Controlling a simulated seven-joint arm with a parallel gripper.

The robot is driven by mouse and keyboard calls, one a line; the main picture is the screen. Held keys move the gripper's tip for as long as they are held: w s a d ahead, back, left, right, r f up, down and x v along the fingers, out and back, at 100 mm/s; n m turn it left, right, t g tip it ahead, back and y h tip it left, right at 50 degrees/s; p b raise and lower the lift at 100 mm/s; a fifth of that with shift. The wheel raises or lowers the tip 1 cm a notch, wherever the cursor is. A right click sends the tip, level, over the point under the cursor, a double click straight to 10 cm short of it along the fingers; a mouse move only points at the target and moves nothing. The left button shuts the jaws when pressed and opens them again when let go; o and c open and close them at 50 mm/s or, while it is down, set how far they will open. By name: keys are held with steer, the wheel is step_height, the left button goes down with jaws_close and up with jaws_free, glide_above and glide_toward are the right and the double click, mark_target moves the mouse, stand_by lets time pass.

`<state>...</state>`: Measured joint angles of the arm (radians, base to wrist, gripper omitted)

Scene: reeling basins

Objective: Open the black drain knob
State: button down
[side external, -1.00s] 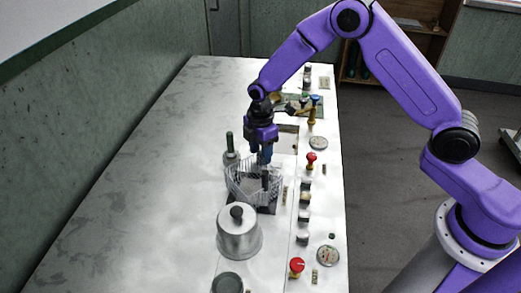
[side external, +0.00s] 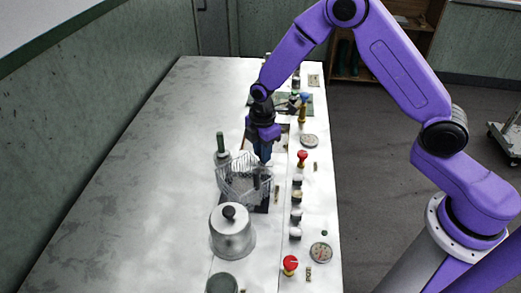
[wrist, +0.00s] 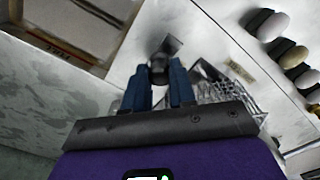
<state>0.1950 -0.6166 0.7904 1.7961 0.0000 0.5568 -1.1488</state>
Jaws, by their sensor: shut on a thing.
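The black drain knob (wrist: 158,66) shows in the wrist view on the light bench top, with a dark plate beside it. My gripper (wrist: 159,80) points down at it, with a blue finger on either side. The fingers are shut on the knob, and they and the near part of it overlap in this view. In the side view my gripper (side external: 265,157) is low over the bench, just behind the wire basket (side external: 238,182). The knob cannot be made out there.
The wire basket stands close beside my fingers. A lidded metal pot (side external: 231,238) and a green-handled item (side external: 221,148) are near. A row of knobs and a red mushroom button (side external: 302,157) line the right edge. The left bench is clear.

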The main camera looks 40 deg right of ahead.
steer(key=c, duration=1)
jaws_free()
steer(key=shift+o, duration=0.2)
steer(key=shift+r, duration=0.1)
step_height(320, 180, up, 17)
steer(key=shift+r, duration=0.15)
steer(key=s+d+m, duration=0.2)
steer(key=s+d, duration=0.2)
steer(key=s, duration=1.2)
steer(key=s+d+m, duration=0.3)
steer(key=s+d, duration=0.1)
steer(key=s, duration=1.2)
steer(key=shift+s, duration=0.2)
